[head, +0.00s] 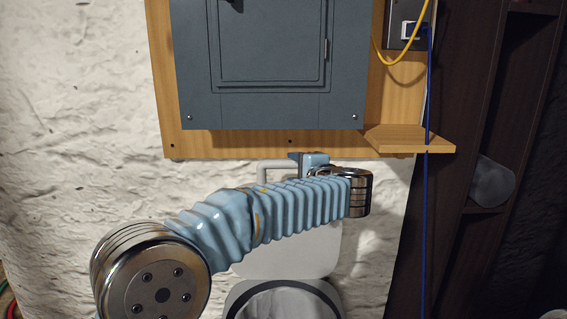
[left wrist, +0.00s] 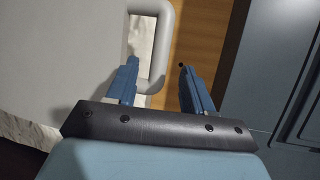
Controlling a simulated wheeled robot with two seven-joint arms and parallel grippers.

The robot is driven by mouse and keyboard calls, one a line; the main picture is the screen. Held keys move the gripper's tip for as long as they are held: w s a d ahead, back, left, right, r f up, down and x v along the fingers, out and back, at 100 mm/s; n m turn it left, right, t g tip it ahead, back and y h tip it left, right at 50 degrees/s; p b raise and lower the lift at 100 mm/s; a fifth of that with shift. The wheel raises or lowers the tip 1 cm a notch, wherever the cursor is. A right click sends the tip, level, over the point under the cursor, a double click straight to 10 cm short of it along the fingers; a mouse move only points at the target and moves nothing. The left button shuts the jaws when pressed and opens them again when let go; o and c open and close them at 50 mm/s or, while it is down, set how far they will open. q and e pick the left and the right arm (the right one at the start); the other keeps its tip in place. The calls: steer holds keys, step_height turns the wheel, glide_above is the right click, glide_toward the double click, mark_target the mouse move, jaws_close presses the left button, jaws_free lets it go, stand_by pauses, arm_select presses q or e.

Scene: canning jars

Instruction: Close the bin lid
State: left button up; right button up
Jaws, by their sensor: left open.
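The bin lid (head: 290,258) is a pale grey panel standing raised against the wall, behind my left arm. The lid's grey loop handle (head: 263,171) shows at its top, partly hidden by my left gripper (head: 310,160). The bin (head: 237,296), with a dark rim and a pale liner inside, is open at the bottom edge. In the left wrist view the lid (left wrist: 60,60) fills the left side. My left gripper (left wrist: 158,66) is open there, and the outer bar of the handle (left wrist: 168,45) appears between its fingers. I cannot tell whether they touch. My right gripper is not in view.
A grey electrical panel (head: 270,105) on a wooden board (head: 230,146) hangs just above the handle. A small wooden shelf (head: 410,139) juts out at right, with a blue cable (head: 428,220) hanging past it. Dark shelving (head: 445,230) stands farther right.

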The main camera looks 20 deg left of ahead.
mark_target(282, 164)
arm_select(q)
steer(key=p+x, duration=0.1)
steer(key=x, duration=0.7)
steer(key=shift+w+a+f, duration=0.1)
steer(key=shift+w+a, duration=0.05)
steer(key=shift+w, duration=0.05)
jaws_close()
